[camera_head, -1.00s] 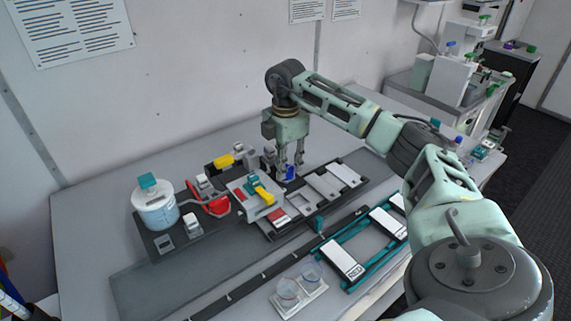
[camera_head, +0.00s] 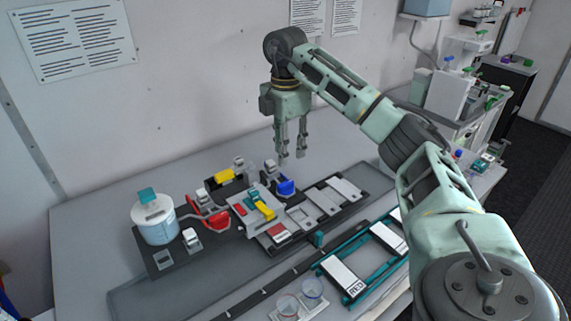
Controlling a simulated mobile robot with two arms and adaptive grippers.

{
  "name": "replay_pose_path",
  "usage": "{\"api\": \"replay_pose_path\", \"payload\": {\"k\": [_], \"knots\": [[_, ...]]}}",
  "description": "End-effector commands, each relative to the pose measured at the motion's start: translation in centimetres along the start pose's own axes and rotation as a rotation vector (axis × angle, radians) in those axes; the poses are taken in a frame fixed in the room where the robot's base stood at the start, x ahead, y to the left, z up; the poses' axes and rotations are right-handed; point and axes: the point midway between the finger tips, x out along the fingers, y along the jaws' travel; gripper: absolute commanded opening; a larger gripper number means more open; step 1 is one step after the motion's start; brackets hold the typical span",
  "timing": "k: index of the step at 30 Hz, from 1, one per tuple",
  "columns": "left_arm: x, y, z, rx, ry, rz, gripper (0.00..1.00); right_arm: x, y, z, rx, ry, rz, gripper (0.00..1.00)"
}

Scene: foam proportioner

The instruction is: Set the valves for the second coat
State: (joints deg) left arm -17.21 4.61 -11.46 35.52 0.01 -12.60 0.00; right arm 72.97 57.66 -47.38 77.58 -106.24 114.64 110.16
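The foam proportioner stands on the grey bench, with several coloured valve handles. A blue valve handle (camera_head: 285,187) sits at its back right. One yellow handle (camera_head: 223,176) is at the back, and another yellow handle (camera_head: 264,209) lies across the grey block in the middle. A red curved part (camera_head: 212,221) is at the left, beside the clear tank (camera_head: 155,220) with a teal cap. My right gripper (camera_head: 292,156) hangs fingers-down above the blue handle, clear of it, with a gap between its fingers and nothing held. My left gripper is out of view.
A teal rack (camera_head: 325,268) with white labelled plates, one reading RED, lies at the front right. Two clear cups (camera_head: 300,293) stand at the front edge. Printed sheets (camera_head: 75,38) hang on the wall. The bench's left side (camera_head: 90,230) is clear.

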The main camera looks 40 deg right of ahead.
Motion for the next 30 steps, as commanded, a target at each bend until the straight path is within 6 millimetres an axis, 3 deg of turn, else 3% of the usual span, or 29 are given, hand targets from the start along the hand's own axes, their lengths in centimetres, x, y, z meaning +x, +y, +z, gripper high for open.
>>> {"api": "replay_pose_path", "payload": {"k": [7, 30], "knots": [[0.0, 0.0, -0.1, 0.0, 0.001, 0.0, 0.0, -1.6, 0.0, 0.1, 0.001, -0.002, -0.001, 0.32], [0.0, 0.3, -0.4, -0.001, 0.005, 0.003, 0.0, -1.6, 0.0, 0.1, 0.001, -0.001, -0.002, 0.32]]}}
